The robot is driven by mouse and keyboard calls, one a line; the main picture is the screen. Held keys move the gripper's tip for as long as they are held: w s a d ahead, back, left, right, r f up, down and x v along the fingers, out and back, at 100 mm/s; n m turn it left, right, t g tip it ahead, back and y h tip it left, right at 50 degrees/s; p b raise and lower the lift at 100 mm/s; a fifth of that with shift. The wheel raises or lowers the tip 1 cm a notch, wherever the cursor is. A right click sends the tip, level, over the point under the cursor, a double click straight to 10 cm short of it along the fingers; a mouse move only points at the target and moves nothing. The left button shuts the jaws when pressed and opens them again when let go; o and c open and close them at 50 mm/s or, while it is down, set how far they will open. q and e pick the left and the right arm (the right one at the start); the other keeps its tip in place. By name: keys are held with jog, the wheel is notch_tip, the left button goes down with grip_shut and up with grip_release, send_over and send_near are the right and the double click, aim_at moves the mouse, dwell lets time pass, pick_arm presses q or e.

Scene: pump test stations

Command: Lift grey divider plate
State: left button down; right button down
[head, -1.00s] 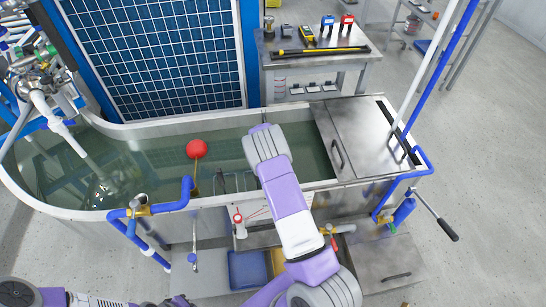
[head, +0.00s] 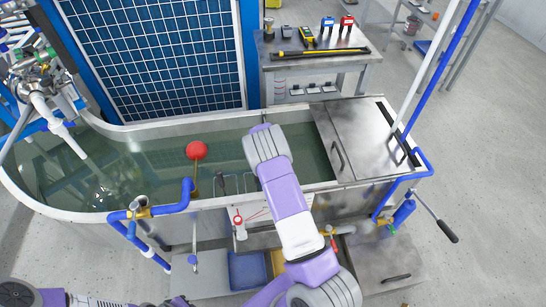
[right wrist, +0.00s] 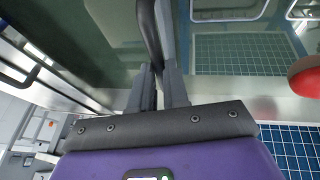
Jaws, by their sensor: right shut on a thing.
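My right arm (head: 286,205) reaches over the water tank, and its wrist hides the jaws in the head view. In the right wrist view, my right gripper (right wrist: 158,88) is shut on a dark grey upright bar (right wrist: 149,30). The bar looks like part of the grey divider plate, but the plate's body cannot be made out. Thin wire handles (head: 232,183) stand by the tank's near wall, left of my wrist. My left gripper is not in view.
The steel tank (head: 90,213) holds greenish water. A red float ball (head: 196,150) sits left of my wrist. A steel cover (head: 372,137) closes the tank's right end. Blue pipes (head: 160,209) run along the near side. A tool bench (head: 318,65) stands behind.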

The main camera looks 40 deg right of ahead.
notch_tip(320, 180, up, 15)
jog(key=p, duration=0.6)
jog(key=shift+w+d, duration=0.15)
jog(key=c, duration=1.5)
grip_release()
jog(key=o, duration=0.4)
